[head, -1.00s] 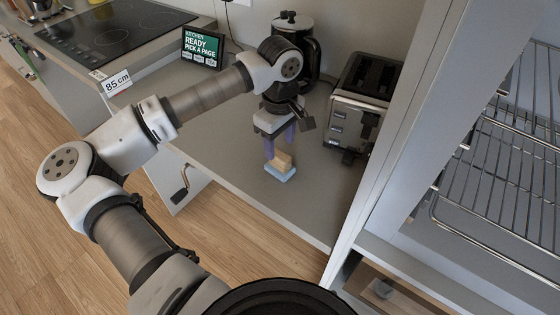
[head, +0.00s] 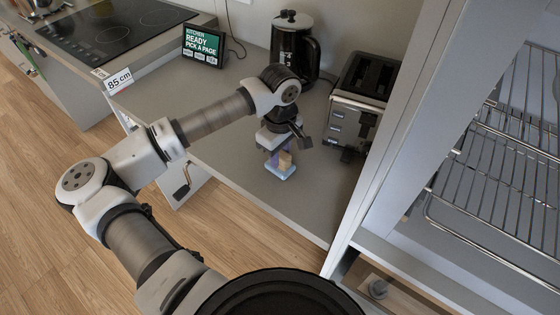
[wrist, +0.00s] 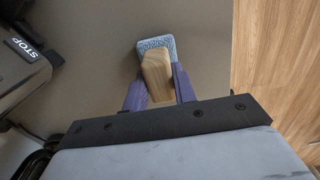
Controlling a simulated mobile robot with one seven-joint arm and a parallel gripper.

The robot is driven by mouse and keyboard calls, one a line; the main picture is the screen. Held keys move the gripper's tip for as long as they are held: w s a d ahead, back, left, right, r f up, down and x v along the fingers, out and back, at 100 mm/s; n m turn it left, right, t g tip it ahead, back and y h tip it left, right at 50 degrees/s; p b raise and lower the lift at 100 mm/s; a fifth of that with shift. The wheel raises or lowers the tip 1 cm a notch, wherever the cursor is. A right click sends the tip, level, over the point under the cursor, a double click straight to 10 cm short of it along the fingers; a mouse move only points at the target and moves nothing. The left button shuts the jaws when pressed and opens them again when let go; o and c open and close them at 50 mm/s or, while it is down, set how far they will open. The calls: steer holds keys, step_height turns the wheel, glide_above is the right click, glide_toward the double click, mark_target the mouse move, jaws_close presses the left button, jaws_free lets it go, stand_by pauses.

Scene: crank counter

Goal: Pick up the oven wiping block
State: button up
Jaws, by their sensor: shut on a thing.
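The oven wiping block has a pale blue pad (head: 281,172) and a wooden grip (head: 286,160). In the head view it is at the grey counter surface; I cannot tell whether the pad touches the counter. My gripper (head: 277,156) is above the pad, pointing down, with purple fingers on either side of the wooden grip. In the wrist view the wooden grip (wrist: 157,76) sits between the two purple fingers (wrist: 160,90), and the speckled blue pad (wrist: 157,43) shows beyond it. The gripper is shut on the block's wooden grip.
A toaster (head: 358,105) stands on the counter (head: 225,133) to the right of my gripper. A black kettle-like pot (head: 294,48) and a small screen (head: 204,46) stand behind. A wire rack (head: 490,190) is at the right. The counter's front edge is close.

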step_height(320, 180, up, 20)
steer(key=b, duration=0.4)
stand_by(0.3)
steer(key=shift+o, duration=1.2)
steer(key=shift+c, duration=0.6)
